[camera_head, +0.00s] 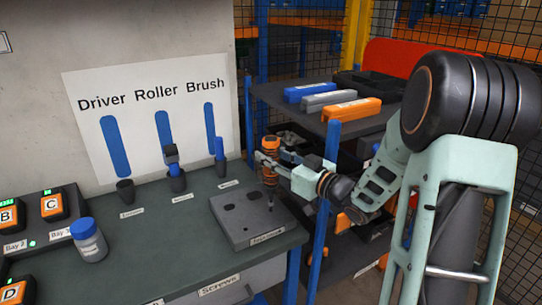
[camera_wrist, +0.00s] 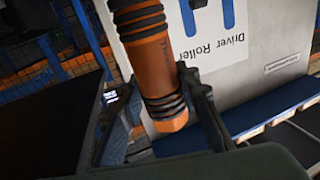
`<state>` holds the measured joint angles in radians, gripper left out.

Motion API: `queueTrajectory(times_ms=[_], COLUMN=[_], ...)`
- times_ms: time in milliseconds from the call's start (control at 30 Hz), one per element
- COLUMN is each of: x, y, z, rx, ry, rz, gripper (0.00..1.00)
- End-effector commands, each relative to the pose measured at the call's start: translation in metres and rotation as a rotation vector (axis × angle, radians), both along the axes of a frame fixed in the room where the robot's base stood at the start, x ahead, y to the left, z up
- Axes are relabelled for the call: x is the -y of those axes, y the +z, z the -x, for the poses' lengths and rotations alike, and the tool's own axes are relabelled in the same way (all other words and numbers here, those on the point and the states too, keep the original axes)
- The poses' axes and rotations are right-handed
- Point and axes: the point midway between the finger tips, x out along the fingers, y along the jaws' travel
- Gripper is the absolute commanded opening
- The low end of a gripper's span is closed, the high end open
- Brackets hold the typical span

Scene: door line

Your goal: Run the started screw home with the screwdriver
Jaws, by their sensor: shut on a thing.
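The screwdriver (camera_head: 270,147) has an orange handle with black bands. It stands roughly upright above the grey fixture block (camera_head: 240,228) at the bench's right end, shaft pointing down at the block's right side. My gripper (camera_head: 270,160) is shut on its handle, coming from the right. The wrist view shows the orange handle (camera_wrist: 168,75) close up between the two dark fingers of my gripper (camera_wrist: 160,105). The block's top has a few dark round spots. I cannot make out the screw itself, nor tell whether the driver tip touches it.
On the bench (camera_head: 170,250), the holder under the Driver outline (camera_head: 125,192) is empty. The roller (camera_head: 173,165) and brush (camera_head: 220,150) stand in theirs. A blue-lidded jar (camera_head: 89,240) is at left. A blue post (camera_head: 325,205) and a shelf (camera_head: 370,122) with coloured cases stand close by my wrist.

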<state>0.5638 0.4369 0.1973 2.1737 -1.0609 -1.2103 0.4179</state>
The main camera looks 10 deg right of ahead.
Motion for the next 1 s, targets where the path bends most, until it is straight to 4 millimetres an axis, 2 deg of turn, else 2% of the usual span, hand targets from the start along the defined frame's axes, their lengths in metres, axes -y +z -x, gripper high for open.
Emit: queueTrajectory(times_ms=[1000], x=[0.0], y=[-0.011], z=[0.0], rx=[0.002], ry=[0.0], rz=[0.0], gripper=[0.0])
